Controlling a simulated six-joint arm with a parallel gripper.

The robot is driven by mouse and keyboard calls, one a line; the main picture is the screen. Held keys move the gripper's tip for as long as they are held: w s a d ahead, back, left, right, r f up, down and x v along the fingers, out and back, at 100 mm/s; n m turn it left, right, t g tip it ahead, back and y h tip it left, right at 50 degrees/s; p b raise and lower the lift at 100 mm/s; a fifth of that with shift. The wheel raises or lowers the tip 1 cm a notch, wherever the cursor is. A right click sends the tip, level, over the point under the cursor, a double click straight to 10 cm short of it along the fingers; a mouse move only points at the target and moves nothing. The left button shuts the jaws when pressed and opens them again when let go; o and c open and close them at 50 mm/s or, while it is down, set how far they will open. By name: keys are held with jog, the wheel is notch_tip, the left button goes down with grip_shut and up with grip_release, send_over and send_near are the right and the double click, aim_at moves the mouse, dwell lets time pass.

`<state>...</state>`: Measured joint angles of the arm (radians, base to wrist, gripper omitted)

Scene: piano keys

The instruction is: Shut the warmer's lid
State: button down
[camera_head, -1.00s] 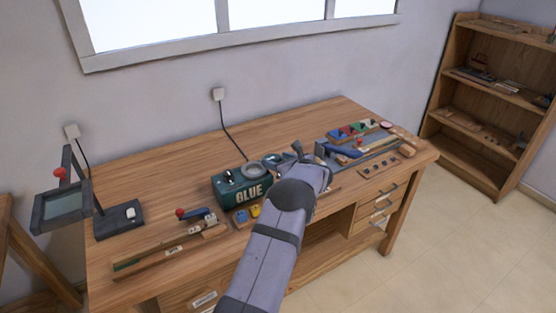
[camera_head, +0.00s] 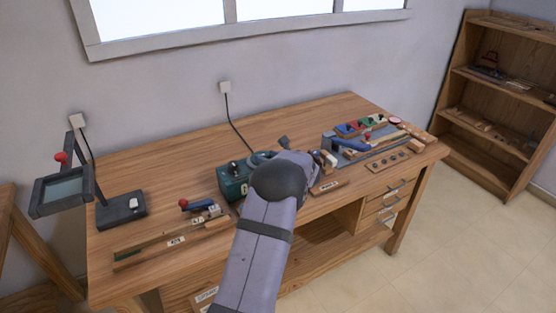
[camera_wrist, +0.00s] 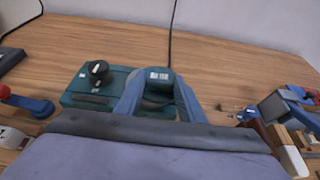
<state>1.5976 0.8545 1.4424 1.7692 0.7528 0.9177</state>
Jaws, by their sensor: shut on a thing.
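The green glue warmer (camera_head: 232,184) stands on the bench near the middle, with my arm covering much of its front. In the wrist view its flat top (camera_wrist: 84,100) carries a black dial (camera_wrist: 97,72). My gripper (camera_wrist: 157,92) is over the right part of the warmer, with one blue finger on each side of a round dark teal piece. This piece, which looks like the warmer's lid (camera_wrist: 158,79), has a white label and is held between the fingers. The lid's angle and hinge are hidden. In the head view my wrist hides the fingers.
A lamp-like stand (camera_head: 121,210) and a wooden rail (camera_head: 170,243) lie to the left. A lever with a red knob (camera_head: 184,203) sits close to the warmer. Blue tooling (camera_head: 350,143) and colored blocks (camera_head: 361,128) are to the right. The bench behind is mostly clear.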

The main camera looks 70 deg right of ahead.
jog(key=shift+w+a, duration=0.55)
jog(key=shift+w, duration=0.1)
jog(key=c, duration=1.2)
grip_release()
jog(key=shift+w+a, duration=0.1)
jog(key=shift+a, duration=0.05)
jog(key=shift+o, duration=0.2)
jog(key=shift+s+r+b, duration=0.1)
jog(key=shift+s+b, duration=0.2)
jog(key=shift+b, duration=0.05)
jog(key=b+v, duration=0.1)
jog(key=v, duration=0.6)
